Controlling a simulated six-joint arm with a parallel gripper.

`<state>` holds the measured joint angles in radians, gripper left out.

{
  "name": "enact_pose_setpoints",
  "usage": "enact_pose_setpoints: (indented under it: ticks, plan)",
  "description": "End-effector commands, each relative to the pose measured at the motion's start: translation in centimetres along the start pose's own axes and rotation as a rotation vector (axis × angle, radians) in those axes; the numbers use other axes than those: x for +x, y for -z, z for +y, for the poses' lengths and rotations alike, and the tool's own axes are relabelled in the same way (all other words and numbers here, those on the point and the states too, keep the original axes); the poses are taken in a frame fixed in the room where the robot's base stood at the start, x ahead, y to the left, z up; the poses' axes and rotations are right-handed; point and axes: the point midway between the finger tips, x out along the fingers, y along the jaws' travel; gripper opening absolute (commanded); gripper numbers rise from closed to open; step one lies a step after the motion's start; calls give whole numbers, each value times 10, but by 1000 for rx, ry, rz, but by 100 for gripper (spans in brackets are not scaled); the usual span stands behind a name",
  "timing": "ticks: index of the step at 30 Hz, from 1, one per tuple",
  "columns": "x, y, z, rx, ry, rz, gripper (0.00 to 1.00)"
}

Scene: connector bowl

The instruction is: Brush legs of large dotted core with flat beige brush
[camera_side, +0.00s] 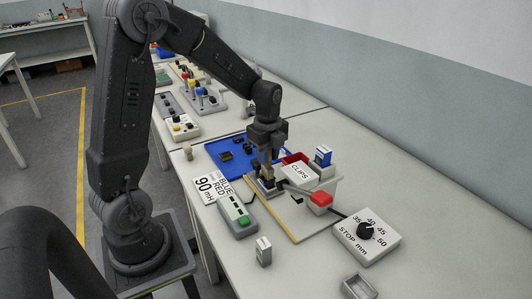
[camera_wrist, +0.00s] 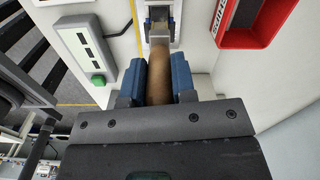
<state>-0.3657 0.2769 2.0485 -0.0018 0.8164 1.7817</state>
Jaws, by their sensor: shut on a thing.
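My gripper (camera_side: 264,163) is shut on a brown round handle, which I take to be the brush (camera_wrist: 160,78). In the wrist view its blue-padded fingers (camera_wrist: 158,82) press it from both sides. The handle's far end reaches a small grey holder (camera_wrist: 178,28) with a dark opening, and a paler flat part shows there. I cannot tell whether the two touch. In the side view the gripper is low over this dark-and-grey fixture (camera_side: 267,187). Small dark parts (camera_side: 226,156) lie on a blue mat (camera_side: 214,146) behind it. I cannot make out dots on any of them.
A red-topped box (camera_side: 320,201), a green-button device (camera_side: 238,214), a signed card (camera_side: 212,188) and a STOP mm dial box (camera_side: 368,235) lie around.

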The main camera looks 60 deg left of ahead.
Motion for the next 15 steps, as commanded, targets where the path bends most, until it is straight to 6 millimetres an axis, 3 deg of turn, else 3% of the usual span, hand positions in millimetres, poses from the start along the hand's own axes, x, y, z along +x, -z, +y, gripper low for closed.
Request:
enact_pose_setpoints:
  ticks: [15]
  plan:
    - [-1,12,2,-1,0,0,1]
